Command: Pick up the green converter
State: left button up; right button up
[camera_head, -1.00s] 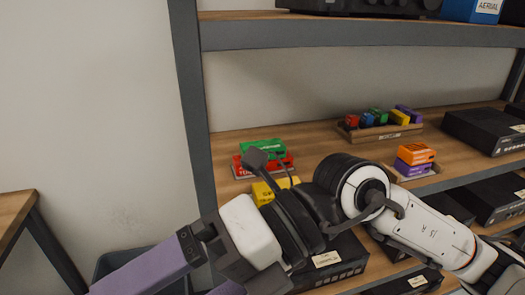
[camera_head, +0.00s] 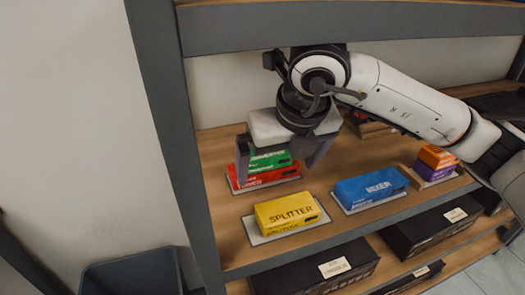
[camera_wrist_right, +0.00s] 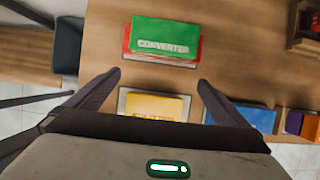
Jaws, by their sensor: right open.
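The green converter (camera_head: 268,158) is a small box lying on top of a red box (camera_head: 265,175) on the shelf. In the right wrist view the converter (camera_wrist_right: 166,34) shows its label at the top middle, ahead of the fingers. My right gripper (camera_head: 281,166) is open, with its purple fingers apart to the left and right of the stack in the head view. In the right wrist view the open fingers (camera_wrist_right: 159,78) have nothing between them but shelf. The gripper body hides part of the converter's top in the head view. My left gripper is not in view.
A yellow splitter box (camera_head: 290,213) and a blue mixer box (camera_head: 370,188) sit on trays in front. Orange and purple boxes (camera_head: 436,163) are stacked at the right. A shelf upright (camera_head: 172,130) stands left, and the upper shelf edge (camera_head: 330,27) is above my arm.

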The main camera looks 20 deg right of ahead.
aim_at(264, 158)
jog(key=shift+w, duration=0.9)
jog(key=w+p, duration=0.1)
jog(key=w, duration=0.4)
jog(key=shift+w+a+p, duration=0.1)
jog(key=shift+a+p, duration=0.05)
jog(key=shift+p, duration=0.25)
jog(key=shift+w+f, duration=0.1)
jog(key=shift+f, duration=0.5)
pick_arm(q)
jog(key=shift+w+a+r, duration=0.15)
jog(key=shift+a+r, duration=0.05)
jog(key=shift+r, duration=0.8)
pick_arm(e)
jog(key=c, duration=1)
